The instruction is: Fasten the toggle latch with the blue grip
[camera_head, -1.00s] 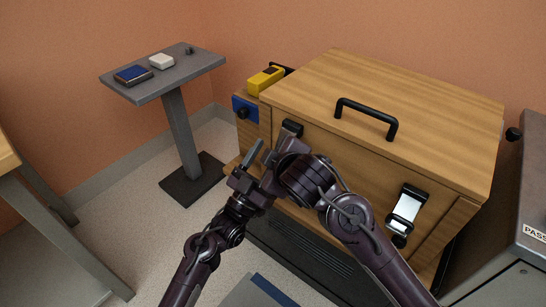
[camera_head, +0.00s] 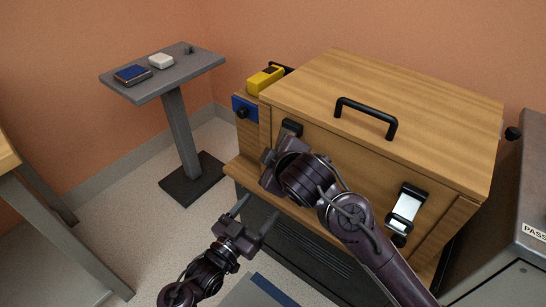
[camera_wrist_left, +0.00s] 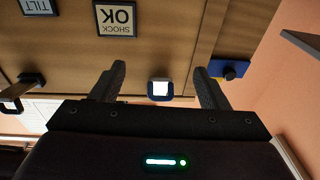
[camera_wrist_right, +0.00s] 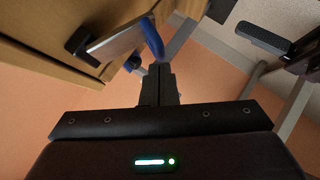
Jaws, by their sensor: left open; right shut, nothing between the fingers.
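The toggle latch with the blue grip is on the left of the wooden crate's front. In the right wrist view its metal lever (camera_wrist_right: 115,43) stands out from the crate, with the blue grip (camera_wrist_right: 152,39) at its end. In the head view its black mount (camera_head: 292,127) shows at the lid seam. My right gripper (camera_wrist_right: 160,68) is shut and empty, its fingertips close to the blue grip; I cannot tell whether they touch. My left gripper (camera_head: 254,213) is open and empty, lower and in front of the crate. A blue-rimmed piece (camera_wrist_left: 160,88) appears between its fingers in the left wrist view.
A second latch (camera_head: 406,208) is on the crate's right front. The lid has a black handle (camera_head: 366,114). A blue plate with a black knob (camera_head: 245,109) is left of the crate. A grey stand (camera_head: 150,90) is at the back left. Floor is clear between them.

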